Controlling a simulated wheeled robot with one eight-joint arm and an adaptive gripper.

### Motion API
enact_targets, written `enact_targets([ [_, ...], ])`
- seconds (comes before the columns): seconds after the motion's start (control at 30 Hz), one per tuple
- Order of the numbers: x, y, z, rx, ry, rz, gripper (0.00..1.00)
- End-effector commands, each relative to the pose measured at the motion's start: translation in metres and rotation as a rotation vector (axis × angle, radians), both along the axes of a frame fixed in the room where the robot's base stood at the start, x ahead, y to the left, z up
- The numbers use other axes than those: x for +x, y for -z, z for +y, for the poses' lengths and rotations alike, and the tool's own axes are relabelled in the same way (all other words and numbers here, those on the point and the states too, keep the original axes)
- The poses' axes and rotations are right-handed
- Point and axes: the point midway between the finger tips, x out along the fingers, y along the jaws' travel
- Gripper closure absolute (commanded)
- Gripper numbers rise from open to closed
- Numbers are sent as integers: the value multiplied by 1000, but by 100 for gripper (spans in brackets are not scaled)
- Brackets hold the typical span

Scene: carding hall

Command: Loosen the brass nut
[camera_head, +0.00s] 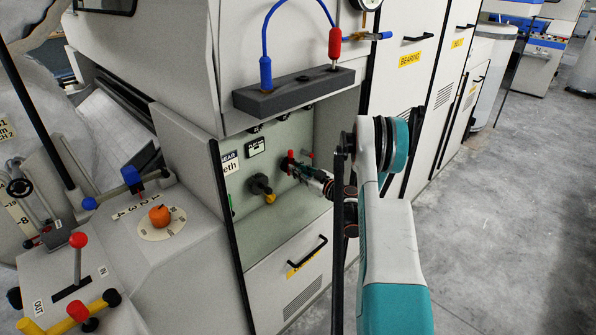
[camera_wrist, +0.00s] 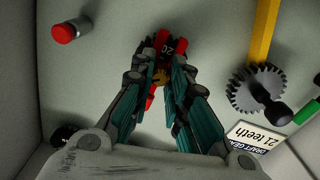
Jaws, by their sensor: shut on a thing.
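The brass nut (camera_wrist: 159,76) shows as a small yellow-brown patch between the fingers in the wrist view; the fingers hide most of it. My gripper (camera_wrist: 162,58) is shut on it, with the fingers pointing at the pale back panel. Red parts and a dark piece marked 20 show around the nut, partly covered by the fingers. In the head view my gripper (camera_head: 298,168) reaches into the recess of the machine, by small red parts; the nut cannot be made out there.
A dark toothed gear (camera_wrist: 246,91) with a black handle sits right of my gripper, by a yellow bar (camera_wrist: 263,35) and a 21 teeth label (camera_wrist: 250,138). A red cylinder (camera_wrist: 64,33) stands out at upper left. Recess walls are close; a grey block (camera_head: 292,92) overhangs the recess.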

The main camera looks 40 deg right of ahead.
Motion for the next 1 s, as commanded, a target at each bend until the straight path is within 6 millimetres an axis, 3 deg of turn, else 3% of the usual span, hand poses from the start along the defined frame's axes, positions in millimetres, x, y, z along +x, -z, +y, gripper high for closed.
enact_targets([
  [0.5,-1,3,1,-427,-3,-30,100],
  [1.0,-1,3,1,-578,-3,-42,100],
])
